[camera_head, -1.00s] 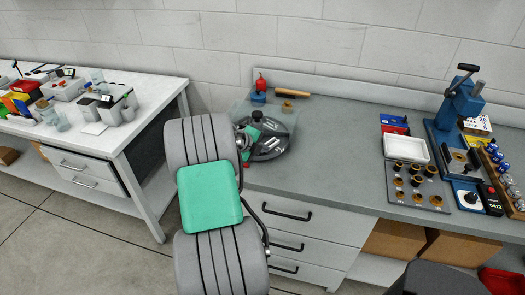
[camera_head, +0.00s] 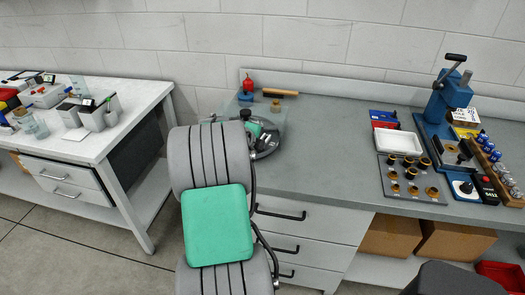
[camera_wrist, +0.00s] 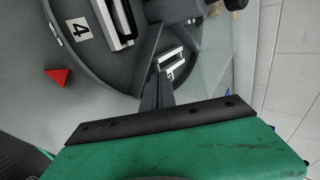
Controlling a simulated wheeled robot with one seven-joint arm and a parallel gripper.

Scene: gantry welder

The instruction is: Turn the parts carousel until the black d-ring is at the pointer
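The parts carousel (camera_head: 266,148) is a round dark disc with a black knob (camera_head: 245,114), on the grey bench behind my arm, which hides much of it. In the wrist view the carousel (camera_wrist: 75,75) fills the upper left, with a white label "4" (camera_wrist: 79,28) near its rim. A red triangular pointer (camera_wrist: 58,77) lies just outside the rim. Silver parts sit in its slots, one (camera_wrist: 113,22) beside the label and one (camera_wrist: 172,63) near my fingers. I cannot make out the black d-ring. My gripper (camera_wrist: 157,88) looks shut, its narrow fingers together at the carousel; contact is unclear.
A red-topped blue item (camera_head: 247,88) and a wooden-handled tool (camera_head: 280,92) stand behind the carousel. A white tray (camera_head: 398,143), a plate of brass pieces (camera_head: 411,180) and a blue press (camera_head: 448,105) are to the right. The bench between is clear.

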